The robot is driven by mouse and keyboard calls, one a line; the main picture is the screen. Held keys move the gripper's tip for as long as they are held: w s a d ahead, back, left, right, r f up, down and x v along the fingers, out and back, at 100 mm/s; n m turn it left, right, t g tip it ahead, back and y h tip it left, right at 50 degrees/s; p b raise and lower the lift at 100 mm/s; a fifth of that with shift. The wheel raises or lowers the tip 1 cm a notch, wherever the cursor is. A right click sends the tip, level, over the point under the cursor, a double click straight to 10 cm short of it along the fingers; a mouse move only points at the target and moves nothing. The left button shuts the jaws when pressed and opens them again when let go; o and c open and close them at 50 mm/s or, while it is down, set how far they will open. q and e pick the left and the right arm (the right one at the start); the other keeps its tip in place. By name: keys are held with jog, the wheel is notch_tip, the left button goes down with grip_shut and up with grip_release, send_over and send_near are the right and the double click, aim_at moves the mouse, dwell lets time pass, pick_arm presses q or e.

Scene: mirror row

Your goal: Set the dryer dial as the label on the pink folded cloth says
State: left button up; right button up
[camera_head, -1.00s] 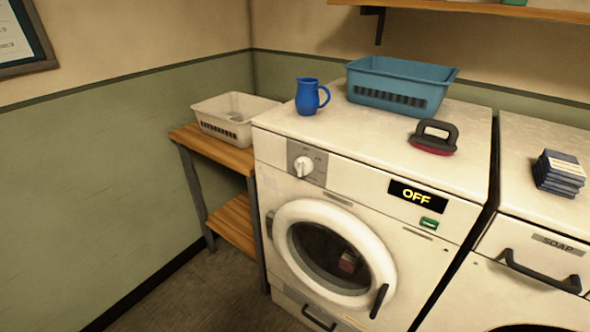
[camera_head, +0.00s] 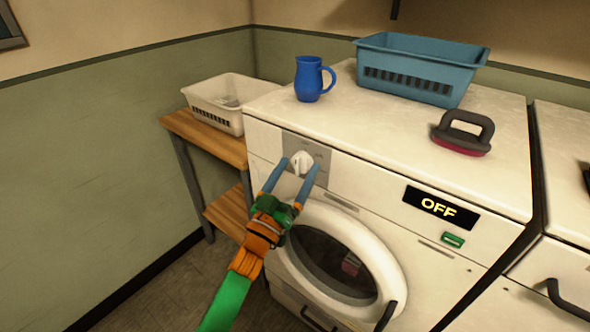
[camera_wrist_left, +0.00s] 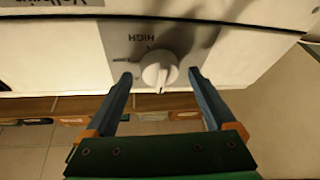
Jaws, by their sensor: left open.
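The white dryer dial (camera_head: 301,162) sits on a grey panel (camera_head: 322,158) at the dryer's upper left. My left gripper (camera_head: 299,163) is open, with its blue fingers on either side of the dial. In the left wrist view the dial (camera_wrist_left: 159,70) lies between the fingertips, with gaps showing on both sides. The word HIGH shows on the panel (camera_wrist_left: 125,42) there; the other markings are hidden or too small to read. The dryer display (camera_head: 440,208) reads OFF. No pink folded cloth shows in the frames now. My right gripper is not in view.
On the dryer top stand a blue jug (camera_head: 309,79), a blue basket (camera_head: 420,68) and a dark-handled iron or brush (camera_head: 463,132). A white basket (camera_head: 225,100) stands on a wooden side table (camera_head: 205,138). A green button (camera_head: 452,240) is below the display.

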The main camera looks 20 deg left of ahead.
pick_arm(q)
jog(key=c, duration=1.4)
jog(key=shift+o, duration=0.2)
